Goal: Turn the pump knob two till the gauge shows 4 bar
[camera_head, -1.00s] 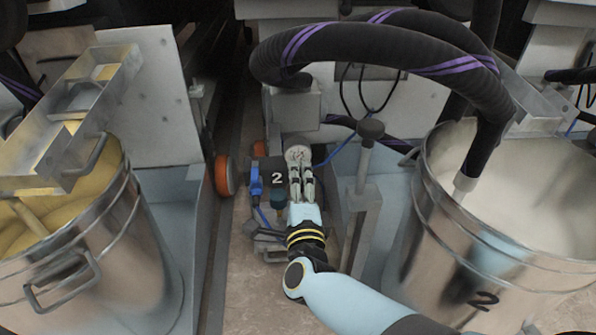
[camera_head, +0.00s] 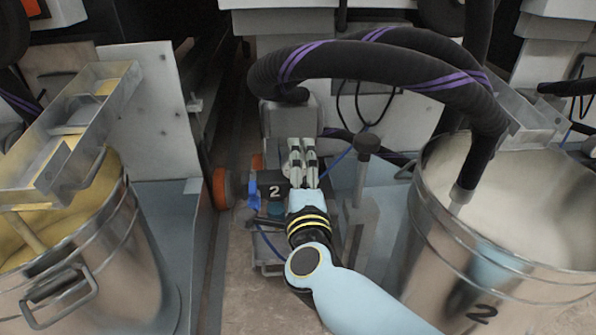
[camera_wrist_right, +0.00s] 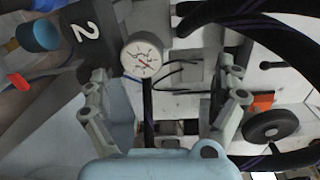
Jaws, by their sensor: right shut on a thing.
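My right gripper (camera_head: 302,146) reaches to the pump unit behind the black block marked 2 (camera_head: 275,190). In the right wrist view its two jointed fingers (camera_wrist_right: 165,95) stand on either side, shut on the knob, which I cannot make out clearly. The round white gauge (camera_wrist_right: 142,58) is beside the left finger, with a red needle pointing to the lower right; its figures are too small to read. The block marked 2 also shows in the right wrist view (camera_wrist_right: 86,33). My left gripper is in no view.
A steel drum marked 2 (camera_head: 482,312) stands right, a drum with yellow contents (camera_head: 110,245) left. A blue valve (camera_head: 253,193) is left.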

